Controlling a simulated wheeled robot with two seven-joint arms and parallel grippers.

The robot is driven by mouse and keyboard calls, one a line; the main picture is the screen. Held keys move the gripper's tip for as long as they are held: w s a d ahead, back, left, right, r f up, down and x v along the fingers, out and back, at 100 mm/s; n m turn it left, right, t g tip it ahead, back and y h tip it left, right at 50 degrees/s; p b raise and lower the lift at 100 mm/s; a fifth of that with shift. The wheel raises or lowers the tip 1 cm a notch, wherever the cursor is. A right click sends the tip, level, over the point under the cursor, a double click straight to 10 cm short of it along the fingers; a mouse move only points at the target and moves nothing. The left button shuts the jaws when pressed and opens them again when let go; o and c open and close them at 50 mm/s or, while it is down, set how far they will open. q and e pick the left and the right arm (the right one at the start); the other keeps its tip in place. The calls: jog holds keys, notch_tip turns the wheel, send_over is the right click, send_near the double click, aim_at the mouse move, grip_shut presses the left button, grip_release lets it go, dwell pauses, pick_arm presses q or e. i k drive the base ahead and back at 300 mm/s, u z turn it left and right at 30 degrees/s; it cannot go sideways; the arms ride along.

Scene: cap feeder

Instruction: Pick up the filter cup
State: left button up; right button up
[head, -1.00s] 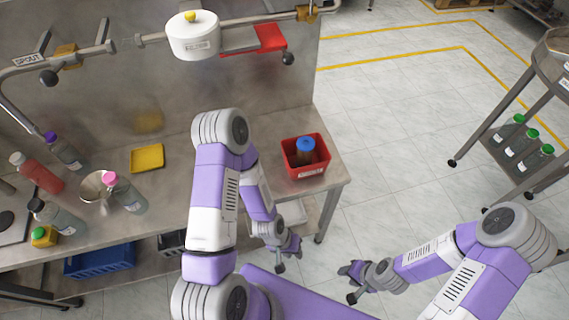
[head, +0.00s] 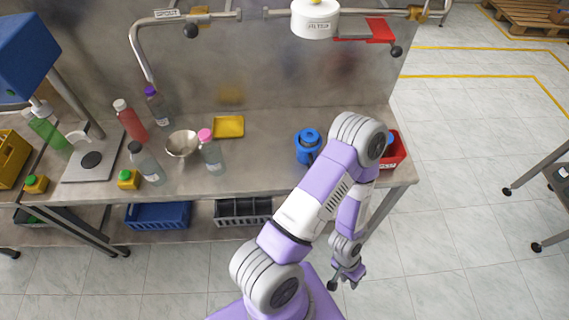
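A white round cup (head: 314,20) with a yellow knob on top and a small label hangs at the rail above the back of the bench. I take it for the filter cup; the label is too small to read surely, and the top edge of the view cuts the knob. My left gripper (head: 346,279) is low in front of the bench's right end, below the bench top and far from the cup. Its fingers look apart, with nothing between them. My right gripper is out of view.
A metal bowl (head: 182,144), several bottles and a yellow tray (head: 229,127) stand on the bench. A blue object (head: 307,146) stands beside my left arm, which partly hides a red bin (head: 393,150). A red plate (head: 380,31) is right of the cup.

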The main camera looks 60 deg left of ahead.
aim_at(305, 155)
jog(key=k, duration=0.35)
jog(key=u, duration=1)
